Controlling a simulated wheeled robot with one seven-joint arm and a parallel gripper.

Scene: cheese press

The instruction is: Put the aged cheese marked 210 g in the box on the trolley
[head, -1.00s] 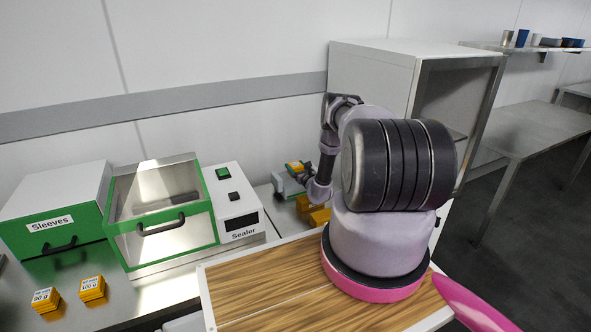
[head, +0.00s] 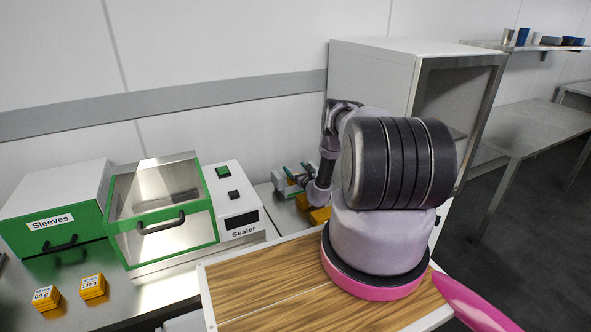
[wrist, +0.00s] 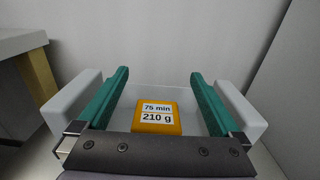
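The aged cheese (wrist: 157,118) is an orange-yellow block with a white label reading "75 min 210 g" in the wrist view. It lies between the green fingers of my gripper (wrist: 160,88), with a clear gap on each side. My gripper is open and not touching its sides. In the head view my gripper (head: 294,178) is at the back of the counter, right of the sealer, partly hidden by my arm, and the 210 g cheese cannot be made out there. A pale surface shows around the cheese; I cannot tell whether it is the box. No trolley is clearly identifiable.
Two orange blocks (head: 46,297) (head: 93,287) sit at the front left of the counter. More orange blocks (head: 319,215) are beside my arm. The sealer (head: 238,210), a green-framed chamber (head: 160,220), the Sleeves box (head: 60,230), a wooden top (head: 255,290) and a tall cabinet (head: 370,70) surround the space.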

